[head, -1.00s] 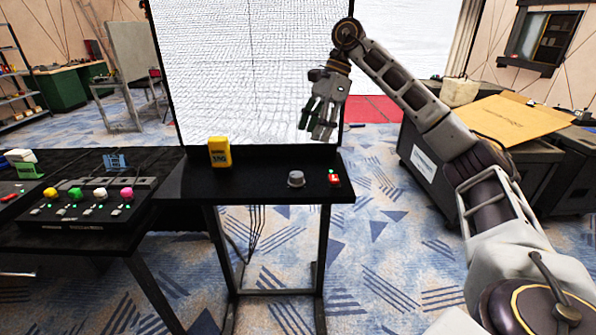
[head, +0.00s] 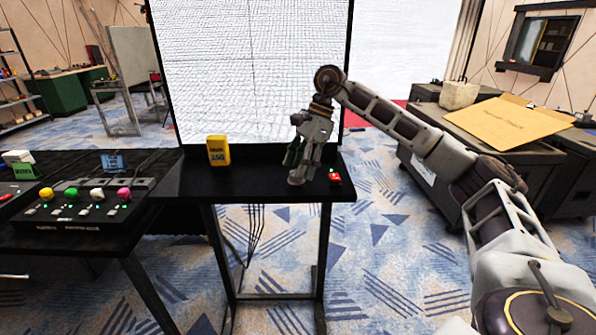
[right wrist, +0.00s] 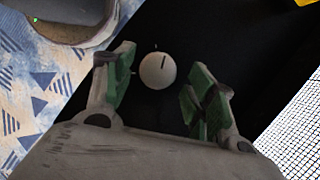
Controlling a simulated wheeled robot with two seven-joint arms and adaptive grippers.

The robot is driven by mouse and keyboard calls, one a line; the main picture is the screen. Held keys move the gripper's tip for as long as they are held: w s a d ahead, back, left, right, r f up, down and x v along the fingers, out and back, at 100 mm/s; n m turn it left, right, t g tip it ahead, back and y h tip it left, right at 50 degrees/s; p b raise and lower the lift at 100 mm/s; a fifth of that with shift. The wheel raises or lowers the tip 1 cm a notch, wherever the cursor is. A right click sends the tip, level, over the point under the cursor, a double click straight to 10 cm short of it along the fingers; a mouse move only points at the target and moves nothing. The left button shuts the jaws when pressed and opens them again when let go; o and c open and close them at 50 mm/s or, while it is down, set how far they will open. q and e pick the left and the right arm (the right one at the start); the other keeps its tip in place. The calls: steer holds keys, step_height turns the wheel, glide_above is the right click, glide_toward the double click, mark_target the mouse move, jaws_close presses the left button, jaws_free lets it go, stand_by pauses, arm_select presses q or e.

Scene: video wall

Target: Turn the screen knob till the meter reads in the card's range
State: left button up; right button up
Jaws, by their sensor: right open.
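The grey round knob (head: 295,181) is on the black shelf in front of the large screen (head: 250,70). In the right wrist view the knob (right wrist: 158,70) shows from above with a dark line on its top. My right gripper (head: 303,160) is above it and partly covers it in the head view. Its green-padded fingers (right wrist: 158,90) are open, one on each side of the knob with gaps. A yellow box (head: 218,151) with dark markings, perhaps the meter, stands on the shelf's left. A small blue card (head: 113,163) stands on the left table. Its text is unreadable. My left gripper is out of view.
A red button box (head: 335,177) is close to the right of the knob. A black panel with several coloured knobs (head: 85,205) is on the left table. Dark cases with a cardboard sheet (head: 510,122) stand at the right.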

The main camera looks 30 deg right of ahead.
steer(key=shift+a+f, duration=0.25)
steer(key=shift+f, duration=0.35)
steer(key=c, duration=1)
